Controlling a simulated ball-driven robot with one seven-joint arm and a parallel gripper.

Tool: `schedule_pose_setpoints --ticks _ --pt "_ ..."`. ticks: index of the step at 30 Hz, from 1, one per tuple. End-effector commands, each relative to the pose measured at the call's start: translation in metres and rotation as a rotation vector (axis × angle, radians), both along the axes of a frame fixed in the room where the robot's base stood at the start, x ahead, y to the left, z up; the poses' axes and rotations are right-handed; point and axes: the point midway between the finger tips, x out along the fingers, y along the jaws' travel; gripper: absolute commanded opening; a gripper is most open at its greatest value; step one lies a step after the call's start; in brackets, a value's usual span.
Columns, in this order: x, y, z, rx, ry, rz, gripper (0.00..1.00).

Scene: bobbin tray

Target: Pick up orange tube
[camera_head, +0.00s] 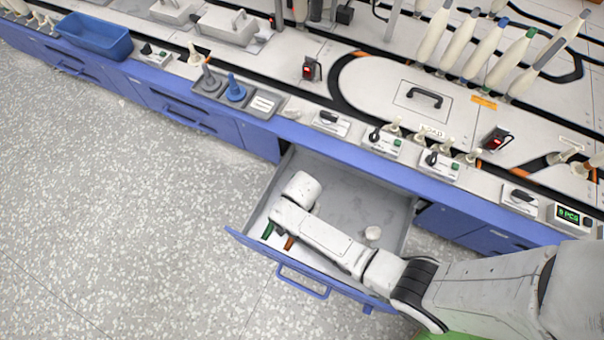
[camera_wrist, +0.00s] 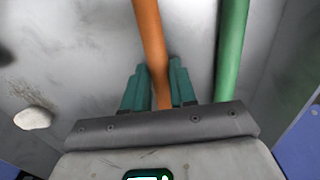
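In the wrist view an orange tube (camera_wrist: 149,35) lies in the drawer, running from the top edge down between the teal fingers of my gripper (camera_wrist: 158,75). The fingers stand close on either side of the tube, with little or no gap. I cannot tell whether they press on it. In the head view a short orange piece of the tube (camera_head: 289,242) shows in the drawer beside my arm. My gripper is hidden there.
A green tube (camera_wrist: 231,45) lies to the right of the orange one in the wrist view. A pale lump (camera_wrist: 32,118) is on the drawer floor at left. The open blue-fronted drawer (camera_head: 255,247) has low side walls. A worktop (camera_head: 330,65) with devices stands above it.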

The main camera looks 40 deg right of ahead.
Motion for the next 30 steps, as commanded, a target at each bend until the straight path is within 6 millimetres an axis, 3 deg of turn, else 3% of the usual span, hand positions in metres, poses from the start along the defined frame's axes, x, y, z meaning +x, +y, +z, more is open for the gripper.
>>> schedule_pose_setpoints --ticks 8,17,23,30 --pt "0.0 0.0 0.0 0.0 0.0 0.0 0.0" --pt "0.0 0.0 0.002 0.0 0.0 0.0 0.0" --pt "0.0 0.0 0.027 0.0 -0.001 0.0 0.0" --pt "0.0 0.0 0.072 0.0 -0.001 0.0 0.0"
